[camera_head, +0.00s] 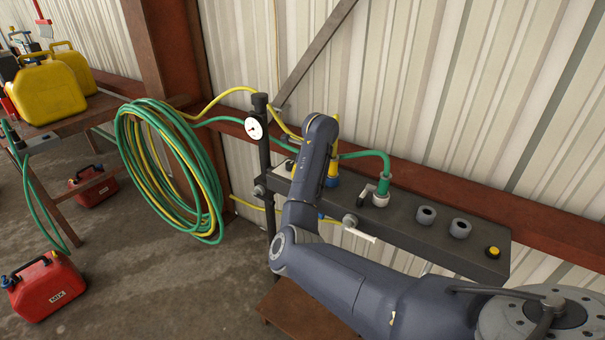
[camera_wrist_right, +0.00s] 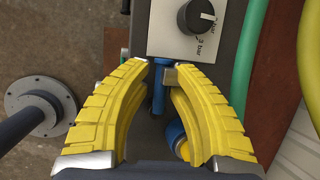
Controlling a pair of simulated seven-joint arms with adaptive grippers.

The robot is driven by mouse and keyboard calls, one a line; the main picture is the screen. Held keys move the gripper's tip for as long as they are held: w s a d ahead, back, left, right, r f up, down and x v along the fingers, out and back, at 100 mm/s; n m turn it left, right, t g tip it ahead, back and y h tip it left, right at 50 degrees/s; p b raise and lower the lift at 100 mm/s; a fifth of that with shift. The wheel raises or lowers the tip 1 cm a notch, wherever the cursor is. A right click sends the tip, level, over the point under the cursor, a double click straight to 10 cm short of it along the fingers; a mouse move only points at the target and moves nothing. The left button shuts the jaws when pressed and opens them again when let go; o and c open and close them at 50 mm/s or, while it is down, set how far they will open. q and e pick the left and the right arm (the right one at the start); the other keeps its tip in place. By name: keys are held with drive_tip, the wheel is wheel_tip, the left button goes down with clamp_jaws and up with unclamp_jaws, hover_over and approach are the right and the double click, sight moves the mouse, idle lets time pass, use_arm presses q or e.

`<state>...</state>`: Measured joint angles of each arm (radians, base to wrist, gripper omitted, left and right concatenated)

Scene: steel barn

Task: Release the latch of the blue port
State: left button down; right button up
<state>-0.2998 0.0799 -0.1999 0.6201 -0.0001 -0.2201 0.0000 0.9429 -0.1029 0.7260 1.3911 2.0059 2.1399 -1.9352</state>
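The blue port, a blue ring with a yellow end (camera_wrist_right: 178,140), shows partly behind my right finger in the wrist view. In the head view a yellow hose fitting with a blue collar (camera_head: 331,182) stands on the dark manifold, partly behind my right arm. A narrow blue lever (camera_wrist_right: 159,88) lies between the tips of my right gripper (camera_wrist_right: 157,70). The yellow fingers are close around the lever, but I cannot tell whether both touch it. My left gripper is not in view.
A black pressure knob (camera_wrist_right: 197,17) sits just beyond the fingertips. Coiled hoses (camera_head: 165,165) hang at left.

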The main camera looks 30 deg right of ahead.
drive_tip(key=o, duration=0.3)
drive_tip(key=shift+r, duration=0.1)
drive_tip(key=shift+r, duration=0.1)
drive_tip(key=v, duration=1.1)
drive_tip(key=shift+s+r, duration=0.2)
drive_tip(key=shift+r, duration=0.1)
